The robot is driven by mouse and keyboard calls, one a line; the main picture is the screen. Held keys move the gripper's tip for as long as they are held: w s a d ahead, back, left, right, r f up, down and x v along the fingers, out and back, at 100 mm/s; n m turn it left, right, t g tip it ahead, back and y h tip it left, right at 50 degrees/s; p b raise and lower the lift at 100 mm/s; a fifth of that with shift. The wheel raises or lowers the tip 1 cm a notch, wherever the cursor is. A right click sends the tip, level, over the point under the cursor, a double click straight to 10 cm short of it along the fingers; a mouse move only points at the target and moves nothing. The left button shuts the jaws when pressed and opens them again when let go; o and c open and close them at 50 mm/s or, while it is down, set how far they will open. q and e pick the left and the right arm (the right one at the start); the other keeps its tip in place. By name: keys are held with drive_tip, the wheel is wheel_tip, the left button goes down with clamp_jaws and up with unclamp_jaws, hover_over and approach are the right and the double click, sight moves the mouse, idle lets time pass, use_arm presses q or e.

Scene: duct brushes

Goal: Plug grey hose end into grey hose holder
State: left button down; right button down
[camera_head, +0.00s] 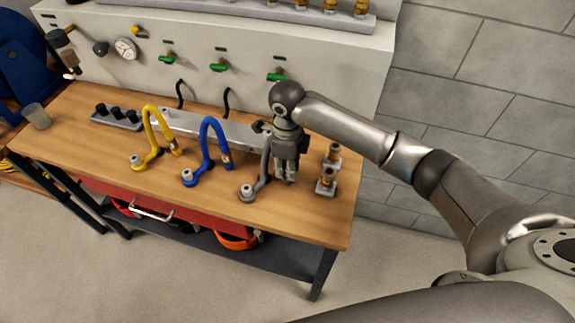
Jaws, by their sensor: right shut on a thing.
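The grey hose (265,165) rises in a short curve beside my right gripper (285,178). My right gripper points down over the right part of the workbench and is shut on the grey hose's end, which its fingers mostly hide. A round grey fitting (247,193) stands on the bench at the hose's lower front end, to the left of the gripper. I cannot tell for certain which fitting is the grey hose holder, or whether the held end touches anything. My left gripper is not in view.
A blue hose (209,130) and a yellow hose (151,115) arch up on the left. Brass fittings on blocks (326,183) stand close to the right of the gripper. A metal tray (205,127) lies behind, before the panel (225,45). The wooden bench's (110,188) front strip is clear.

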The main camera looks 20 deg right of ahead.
drive_tip(key=shift+f, duration=0.3)
drive_tip(key=c, duration=1.2)
unclamp_jaws()
drive_tip(key=shift+c, duration=0.2)
drive_tip(key=shift+r, duration=0.1)
wheel_tip(320, 180, up, 12)
drive_tip(key=shift+f, duration=0.1)
